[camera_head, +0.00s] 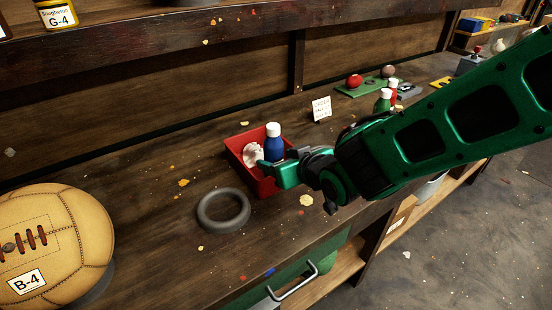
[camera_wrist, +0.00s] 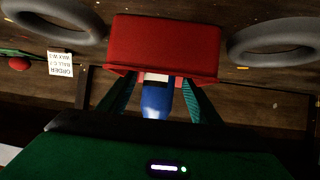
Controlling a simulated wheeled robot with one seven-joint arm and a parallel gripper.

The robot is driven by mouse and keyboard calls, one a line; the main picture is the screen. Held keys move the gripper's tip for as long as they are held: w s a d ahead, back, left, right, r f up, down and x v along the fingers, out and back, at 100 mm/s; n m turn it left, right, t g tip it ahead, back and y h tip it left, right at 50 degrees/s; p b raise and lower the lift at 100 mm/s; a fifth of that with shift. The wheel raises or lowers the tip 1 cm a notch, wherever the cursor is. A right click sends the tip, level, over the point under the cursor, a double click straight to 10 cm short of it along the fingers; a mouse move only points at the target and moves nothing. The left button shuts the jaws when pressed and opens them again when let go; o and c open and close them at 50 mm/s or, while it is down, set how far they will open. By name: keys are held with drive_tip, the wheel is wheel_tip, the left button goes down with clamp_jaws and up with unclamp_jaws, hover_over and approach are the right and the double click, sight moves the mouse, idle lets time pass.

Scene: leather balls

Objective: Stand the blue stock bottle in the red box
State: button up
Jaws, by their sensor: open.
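The blue stock bottle (camera_head: 274,150), with a white cap, stands upright in the red box (camera_head: 235,152), at its right side. A crumpled white thing (camera_head: 253,155) lies beside it in the box. My gripper (camera_head: 270,168) is at the box's near right rim, close to the bottle. In the wrist view, which is upside down, the bottle (camera_wrist: 157,100) shows between the two spread fingers of my gripper (camera_wrist: 156,82), with the red box (camera_wrist: 165,40) beyond. The bottle's lower part is hidden by the box wall.
A grey ring (camera_head: 223,210) lies in front of the box, and a tan ball (camera_head: 50,245) sits at the left. A small card (camera_head: 321,109) stands behind. A green board (camera_head: 368,86) and small bottles (camera_head: 384,100) are farther right, partly behind my arm.

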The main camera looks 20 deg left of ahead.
drive_tip(key=v, duration=0.9)
drive_tip(key=shift+w, duration=0.15)
drive_tip(key=w+d+f+m+h, duration=0.1)
drive_tip(key=w+d+m+h, duration=0.15)
drive_tip(key=d, duration=0.75)
drive_tip(key=w+d+f+m+g+h, duration=0.1)
drive_tip(key=d+m+h, duration=0.15)
drive_tip(key=d, duration=0.75)
drive_tip(key=w+d+f+m+h, duration=0.1)
drive_tip(key=d+m+h, duration=0.15)
drive_tip(key=d, duration=0.85)
drive_tip(key=s+d+m+g+h, duration=0.25)
drive_tip(key=s+d, duration=0.25)
drive_tip(key=d, duration=0.5)
drive_tip(key=s+d+m+g, duration=0.2)
drive_tip(key=s+d, duration=0.2)
drive_tip(key=s, duration=0.5)
drive_tip(key=s+d+r+m+g+y, duration=0.1)
drive_tip(key=s+d+m+g, duration=0.2)
drive_tip(key=s, duration=0.6)
drive_tip(key=shift+s+d+y, duration=0.15)
drive_tip(key=shift+d+y, duration=0.15)
drive_tip(key=shift+d, duration=0.9)
